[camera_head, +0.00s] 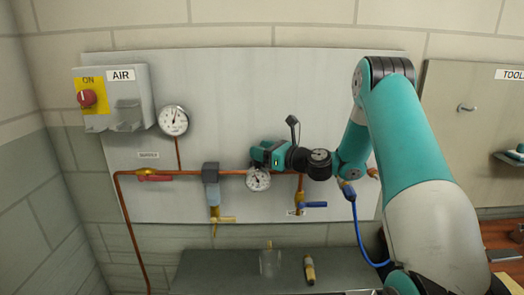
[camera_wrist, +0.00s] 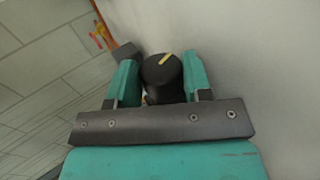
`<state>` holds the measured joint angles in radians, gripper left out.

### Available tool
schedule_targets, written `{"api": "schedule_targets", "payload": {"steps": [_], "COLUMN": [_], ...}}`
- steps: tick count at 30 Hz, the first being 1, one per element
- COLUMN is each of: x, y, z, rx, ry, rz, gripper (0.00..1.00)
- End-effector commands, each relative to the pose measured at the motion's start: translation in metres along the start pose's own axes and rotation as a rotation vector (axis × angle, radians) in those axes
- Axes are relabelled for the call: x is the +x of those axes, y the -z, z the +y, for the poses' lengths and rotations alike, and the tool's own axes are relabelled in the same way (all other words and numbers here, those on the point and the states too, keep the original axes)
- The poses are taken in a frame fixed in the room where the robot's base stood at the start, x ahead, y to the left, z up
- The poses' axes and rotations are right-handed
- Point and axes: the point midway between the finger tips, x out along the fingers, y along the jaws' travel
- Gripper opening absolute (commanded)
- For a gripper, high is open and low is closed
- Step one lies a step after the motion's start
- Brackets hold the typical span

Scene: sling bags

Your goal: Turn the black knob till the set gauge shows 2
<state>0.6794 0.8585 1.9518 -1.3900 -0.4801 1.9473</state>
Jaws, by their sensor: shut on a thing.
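The black knob (camera_wrist: 160,75) with a yellow pointer mark on its top sits between the two teal fingers of my gripper (camera_wrist: 161,84) in the wrist view. The gripper is shut on it. In the head view my gripper (camera_head: 259,155) reaches in from the right, and its fingers hide the knob. The set gauge (camera_head: 258,179) is a small white dial just below the gripper on the copper pipe. Its needle and numbers are too small to read surely.
A larger gauge (camera_head: 173,120) hangs at upper left, beside the AIR switch box (camera_head: 113,97) with a red switch. A filter bowl (camera_head: 212,187) stands left of the gripper. A blue-handled valve (camera_head: 312,204) is at lower right. A glass jar (camera_head: 270,262) stands on the shelf (camera_head: 215,268).

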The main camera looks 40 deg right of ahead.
Motion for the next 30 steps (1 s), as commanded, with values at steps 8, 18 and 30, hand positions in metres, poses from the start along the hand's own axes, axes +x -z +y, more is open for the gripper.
{"api": "schedule_targets", "payload": {"steps": [8, 18, 30], "x": [-0.0002, -0.0002, 0.0011], "y": [-0.0013, -0.0006, -0.0007], "z": [-0.0012, -0.0019, 0.0044], "rx": [-0.003, -0.004, -0.001], "ry": [0.004, 0.011, 0.268], "rz": [-0.003, -0.002, 0.002], "gripper": [0.71, 0.71, 0.71]}}
